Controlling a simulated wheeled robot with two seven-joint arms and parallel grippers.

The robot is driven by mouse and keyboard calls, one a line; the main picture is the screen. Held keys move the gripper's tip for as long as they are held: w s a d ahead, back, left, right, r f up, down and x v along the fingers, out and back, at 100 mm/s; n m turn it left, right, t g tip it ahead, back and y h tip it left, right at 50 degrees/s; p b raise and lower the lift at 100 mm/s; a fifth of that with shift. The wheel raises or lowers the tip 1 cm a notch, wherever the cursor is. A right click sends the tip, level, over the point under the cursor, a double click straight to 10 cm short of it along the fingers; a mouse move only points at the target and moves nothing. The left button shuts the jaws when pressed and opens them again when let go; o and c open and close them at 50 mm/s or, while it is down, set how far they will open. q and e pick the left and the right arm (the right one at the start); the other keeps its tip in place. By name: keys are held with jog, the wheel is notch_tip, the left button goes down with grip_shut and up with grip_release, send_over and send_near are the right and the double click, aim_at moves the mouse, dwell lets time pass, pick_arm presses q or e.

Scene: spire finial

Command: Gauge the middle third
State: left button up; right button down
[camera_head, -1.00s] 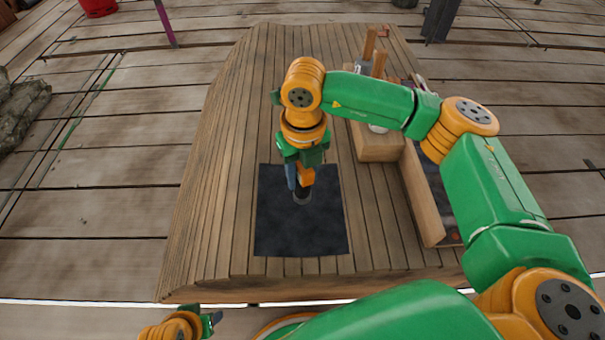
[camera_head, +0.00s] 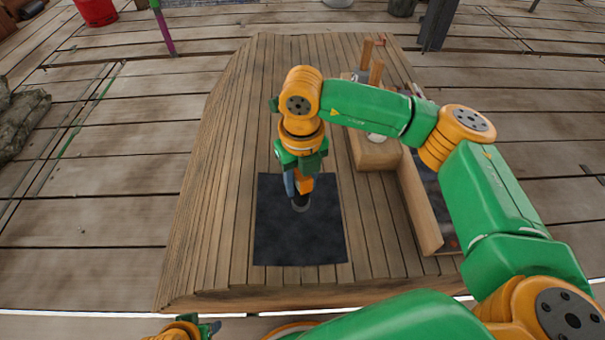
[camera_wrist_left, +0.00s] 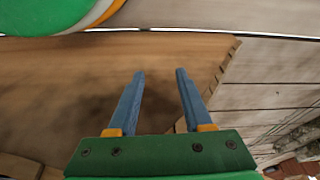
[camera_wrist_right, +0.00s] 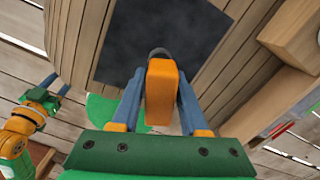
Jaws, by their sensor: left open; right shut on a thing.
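My right gripper (camera_head: 297,188) is above the dark square mat (camera_head: 275,242) on the wooden deck table. It is shut on an orange-handled tool (camera_head: 306,184), whose dark rounded end points down toward the mat. In the right wrist view the orange handle (camera_wrist_right: 161,95) sits between the blue fingers, and the dark end shows just past it. I cannot tell whether that end touches the mat. My left gripper (camera_wrist_left: 160,73) is open and empty, with wood planking behind it. In the head view only part of it shows at the bottom edge.
A wooden block (camera_head: 376,154) with a pale round item on it stands right of the mat. Upright wooden pegs (camera_head: 376,72) stand behind it. A wooden-sided tray (camera_head: 422,205) is at the right, partly behind my right arm. The table left of the mat is clear.

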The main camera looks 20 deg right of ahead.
dwell(0.3)
jog(key=shift+f+b, duration=0.3)
notch_tip(320, 180, down, 2)
jog(key=shift+b, duration=0.85)
jog(key=shift+f+b, duration=0.7)
jog(key=shift+f, duration=0.15)
pick_arm(q)
jog(key=w+d+r+t, duration=0.1)
jog(key=w+r+t, duration=0.2)
jog(key=r, duration=0.2)
jog(key=shift+w+r+h, duration=0.25)
jog(key=shift+w+h, duration=0.05)
jog(key=shift+w, duration=0.05)
pick_arm(e)
jog(key=shift+f, duration=0.15)
jog(key=shift+c, duration=1.7)
grip_release()
